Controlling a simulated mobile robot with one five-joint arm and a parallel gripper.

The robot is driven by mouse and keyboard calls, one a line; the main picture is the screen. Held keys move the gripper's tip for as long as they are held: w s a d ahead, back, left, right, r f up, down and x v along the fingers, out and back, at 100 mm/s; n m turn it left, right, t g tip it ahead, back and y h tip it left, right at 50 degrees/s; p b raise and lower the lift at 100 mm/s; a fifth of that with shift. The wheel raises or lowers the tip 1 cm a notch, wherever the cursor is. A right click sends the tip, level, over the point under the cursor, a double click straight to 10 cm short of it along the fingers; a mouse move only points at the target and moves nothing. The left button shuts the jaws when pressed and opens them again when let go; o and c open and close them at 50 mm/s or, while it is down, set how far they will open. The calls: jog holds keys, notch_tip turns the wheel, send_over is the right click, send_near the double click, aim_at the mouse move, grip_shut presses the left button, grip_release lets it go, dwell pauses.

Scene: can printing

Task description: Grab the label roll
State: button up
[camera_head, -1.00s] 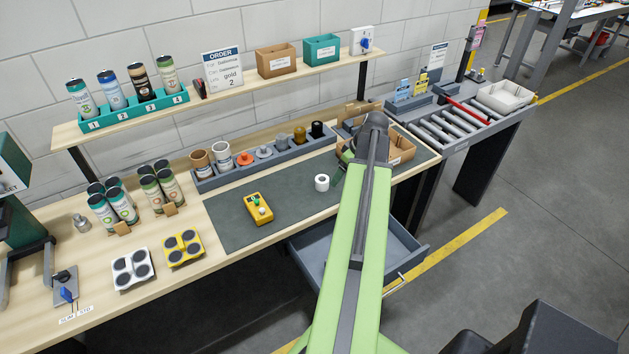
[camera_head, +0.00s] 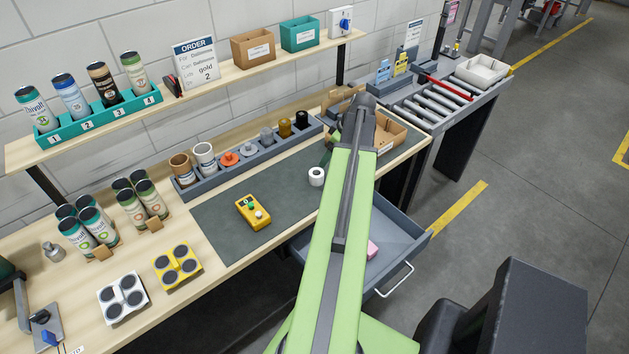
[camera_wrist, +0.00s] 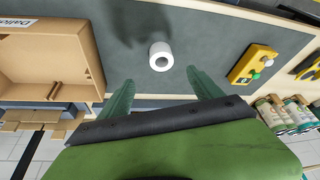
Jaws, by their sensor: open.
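The label roll (camera_head: 316,176) is a small white roll with a dark centre hole, standing on the dark grey mat (camera_head: 290,205) just left of my arm in the head view. In the wrist view the label roll (camera_wrist: 160,56) is ahead of my gripper (camera_wrist: 157,86), near the middle between its two green fingers. The fingers are spread open and empty, and nothing shows between their tips. In the head view my arm mostly hides the gripper.
A yellow device (camera_head: 253,212) sits on the mat left of the roll. A cardboard bin (camera_wrist: 48,50) lies left of the fingers in the wrist view. A rack (camera_head: 240,165) of rolls and inks stands behind. An open drawer (camera_head: 405,245) projects below the bench.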

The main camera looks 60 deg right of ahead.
aim_at(317, 173)
jog(key=b+x, duration=0.6)
jog(key=x, duration=0.2)
jog(key=shift+a+f, duration=0.1)
jog(key=shift+f, duration=0.3)
jog(key=shift+w+f+b, duration=0.2)
jog(key=shift+w+b, duration=0.05)
jog(key=shift+b, duration=0.25)
jog(key=shift+r, duration=0.1)
jog(key=b+x, duration=0.4)
jog(key=x, duration=0.1)
jog(key=shift+w+a+b, duration=0.1)
jog(key=shift+w+b, duration=0.05)
jog(key=shift+b, duration=0.15)
jog(key=shift+r, duration=0.1)
jog(key=c, duration=1.5)
